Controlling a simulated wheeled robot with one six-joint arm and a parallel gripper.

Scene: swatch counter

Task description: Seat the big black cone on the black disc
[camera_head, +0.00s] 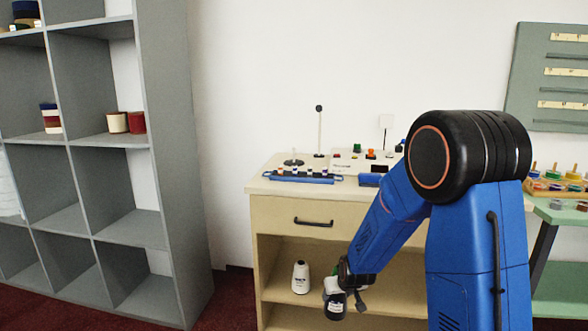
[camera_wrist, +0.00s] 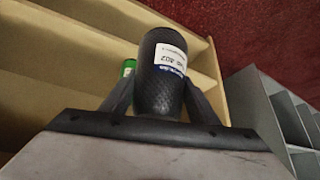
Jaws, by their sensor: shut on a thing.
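The big black cone (camera_wrist: 158,85) has a textured black surface and a white label. My gripper (camera_wrist: 158,108) is shut on it, with one finger on each side. In the head view my gripper (camera_head: 346,285) holds the black cone (camera_head: 336,308) low in front of the cabinet's open shelves, well below the counter top.
A white cone (camera_head: 300,278) stands on the cabinet shelf (camera_head: 275,292) left of my gripper. A green item (camera_wrist: 129,68) shows beside the held cone. The counter (camera_head: 262,187) carries a blue rack (camera_head: 300,178) and a thin post (camera_head: 319,130). Grey shelving (camera_head: 175,150) stands left.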

